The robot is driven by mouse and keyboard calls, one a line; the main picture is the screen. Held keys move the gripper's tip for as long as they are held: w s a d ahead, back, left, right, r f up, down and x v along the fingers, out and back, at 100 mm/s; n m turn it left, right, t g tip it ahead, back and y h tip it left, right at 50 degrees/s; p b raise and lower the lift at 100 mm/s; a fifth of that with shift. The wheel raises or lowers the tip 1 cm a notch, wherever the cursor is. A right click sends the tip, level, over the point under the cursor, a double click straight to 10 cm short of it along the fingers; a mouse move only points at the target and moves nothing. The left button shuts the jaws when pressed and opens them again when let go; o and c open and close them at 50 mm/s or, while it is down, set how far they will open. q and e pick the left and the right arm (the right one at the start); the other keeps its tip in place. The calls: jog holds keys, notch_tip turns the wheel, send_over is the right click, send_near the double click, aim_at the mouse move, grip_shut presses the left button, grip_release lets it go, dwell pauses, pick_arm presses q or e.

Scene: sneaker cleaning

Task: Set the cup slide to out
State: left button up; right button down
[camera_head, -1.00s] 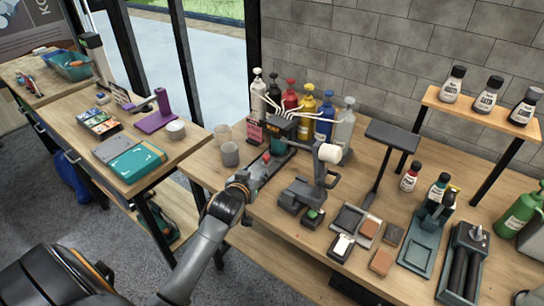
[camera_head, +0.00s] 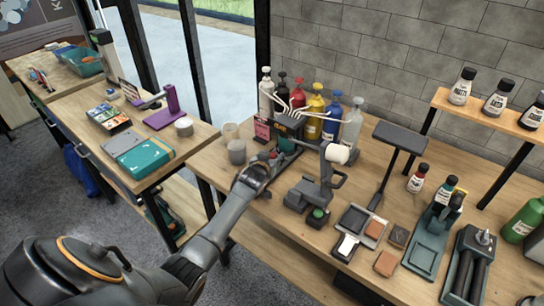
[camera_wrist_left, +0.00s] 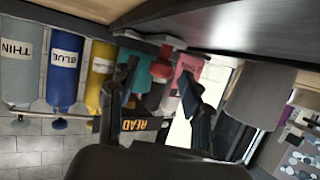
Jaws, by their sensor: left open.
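The cup slide is a dark low rail (camera_head: 287,158) on the table under the dispenser, with a red knob (camera_head: 273,154) near its front. The knob also shows in the left wrist view (camera_wrist_left: 162,68). A teal cup or block (camera_head: 284,144) sits just behind the knob, under the dark dispenser box (camera_head: 290,126) with its READY sign (camera_wrist_left: 140,124). My left gripper (camera_wrist_left: 160,78) is open, with one finger on each side of the knob in the wrist view. Contact cannot be told. My wrist hides the slide's front part in the head view. My right gripper is not in view.
Colored bottles (camera_head: 316,112) stand behind the dispenser, and a pink card (camera_head: 262,129) is beside it. Grey cups (camera_head: 236,151) stand close to the left of my gripper. A grey stand with a white roll (camera_head: 337,153) is to the right.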

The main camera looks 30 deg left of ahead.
pick_arm(q)
jog(key=shift+w+a+f, duration=0.1)
jog(key=shift+w, duration=0.15)
jog(key=shift+c, duration=0.2)
grip_shut()
jog(key=shift+s, duration=0.1)
